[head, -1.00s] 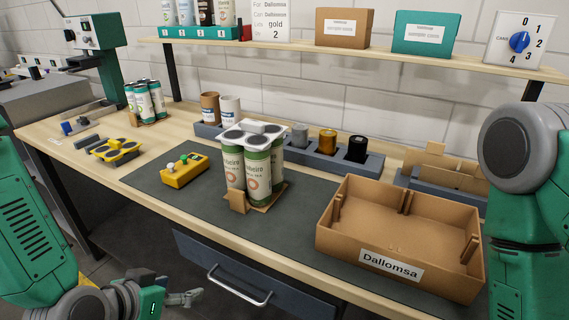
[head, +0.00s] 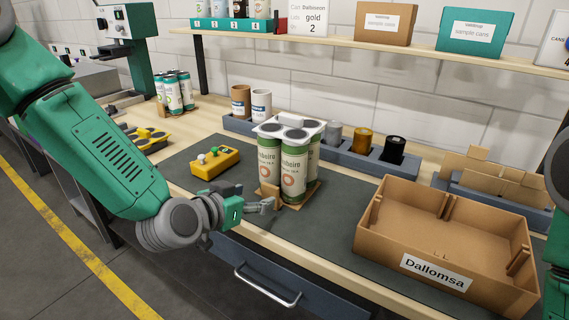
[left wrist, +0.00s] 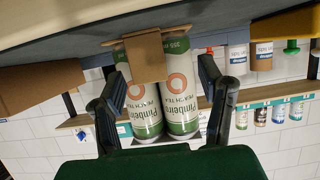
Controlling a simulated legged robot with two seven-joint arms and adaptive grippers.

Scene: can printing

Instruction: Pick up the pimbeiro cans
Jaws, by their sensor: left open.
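The pimbeiro cans (head: 293,172) are green and cream, standing upright in a group on a small cardboard base (head: 296,202) on the dark mat. A white holder (head: 290,131) sits over their tops. In the left wrist view, where the picture is upside down, two cans (left wrist: 181,98) show with a cardboard tab (left wrist: 145,57) in front. My left gripper (head: 256,197) is open and empty at the near left side of the cans, low by the table's front edge. In the left wrist view, its fingers (left wrist: 160,72) flank the cans; contact is not clear. My right gripper is outside the view.
An open cardboard box (head: 415,243) labelled Dallomsa stands right of the cans. A yellow button box (head: 215,164) is to the left. A blue-grey rack (head: 352,157) with small containers stands behind. A drawer handle (head: 266,286) is below the table edge.

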